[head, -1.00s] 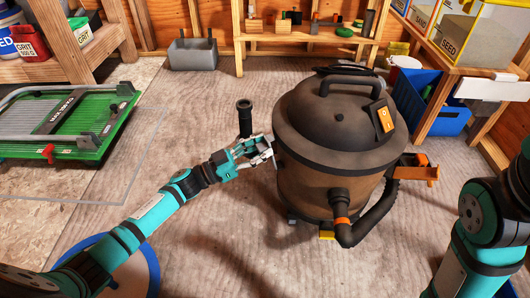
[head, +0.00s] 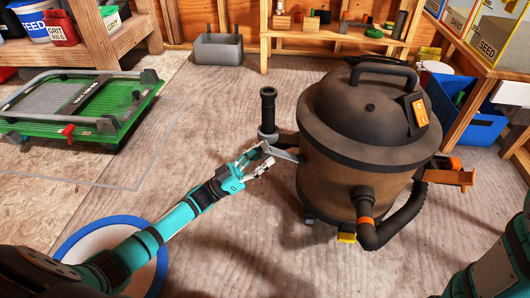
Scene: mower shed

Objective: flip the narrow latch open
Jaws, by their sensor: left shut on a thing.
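The shop vacuum (head: 365,150) stands on the floor right of centre, with a dark domed lid on a brown drum. The narrow latch (head: 284,154) is a thin grey strip on the drum's left side, just under the lid rim. It sticks out to the left, away from the drum. My left gripper (head: 264,157) is shut on the latch's outer end, a little apart from the drum. Its fingers partly hide that end. Part of my right arm shows at the lower right; its gripper is out of the frame.
A black upright tube (head: 268,108) stands just behind my left gripper. The vacuum's hose (head: 400,220) curves at its front right.

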